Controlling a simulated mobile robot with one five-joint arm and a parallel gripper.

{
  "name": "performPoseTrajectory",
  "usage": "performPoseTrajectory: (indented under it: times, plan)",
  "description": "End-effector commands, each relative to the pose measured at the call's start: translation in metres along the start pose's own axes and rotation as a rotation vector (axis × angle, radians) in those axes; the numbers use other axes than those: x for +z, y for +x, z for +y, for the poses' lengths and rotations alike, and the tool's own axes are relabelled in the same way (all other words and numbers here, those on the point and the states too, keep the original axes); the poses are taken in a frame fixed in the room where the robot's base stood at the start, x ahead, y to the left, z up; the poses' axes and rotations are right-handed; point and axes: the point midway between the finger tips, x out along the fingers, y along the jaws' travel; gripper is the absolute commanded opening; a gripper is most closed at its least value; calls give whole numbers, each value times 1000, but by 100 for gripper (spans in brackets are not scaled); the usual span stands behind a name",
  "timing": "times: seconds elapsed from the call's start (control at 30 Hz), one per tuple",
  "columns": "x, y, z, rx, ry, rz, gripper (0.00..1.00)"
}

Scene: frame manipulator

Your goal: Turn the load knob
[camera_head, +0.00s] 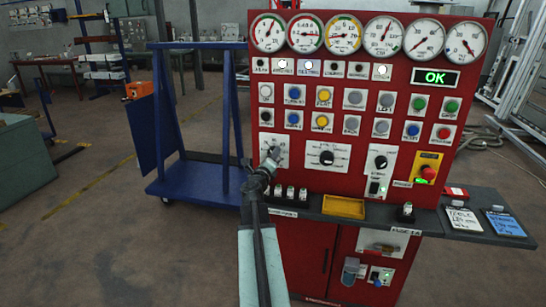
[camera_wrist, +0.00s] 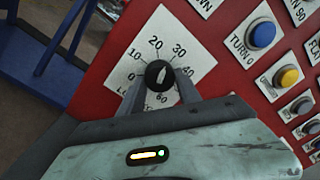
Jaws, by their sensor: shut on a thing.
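The load knob (camera_wrist: 159,75) is a round black knob with a pale pointer line, on a white dial plate (camera_wrist: 172,44) marked 0 to 50. Its pointer aims up and slightly right in the wrist view, between 20 and 30. My gripper (camera_wrist: 160,88) is shut on the knob, with one finger on each side of it. In the head view my gripper (camera_head: 270,158) covers the knob, and part of the dial plate (camera_head: 266,146) shows around it.
The red control panel (camera_head: 340,110) carries gauges, lamps and buttons. A selector knob (camera_head: 327,158) sits just right of the gripper. A dark shelf (camera_head: 345,211) with a yellow tray (camera_head: 344,207) juts out below. A blue cart (camera_head: 195,180) stands left.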

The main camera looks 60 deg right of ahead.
Motion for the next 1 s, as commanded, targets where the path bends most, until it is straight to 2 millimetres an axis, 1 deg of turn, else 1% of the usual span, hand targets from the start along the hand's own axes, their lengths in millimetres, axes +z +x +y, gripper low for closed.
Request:
performPoseTrajectory:
  times: [0.2,0.5,0.73,1.0]
  plan:
    - [1,-1,2,0,170,7,0]
    - [1,-1,3,-1,323,14,0]
    - [1,-1,3,-1,372,15,0]
    - [1,-1,3,-1,380,15,0]
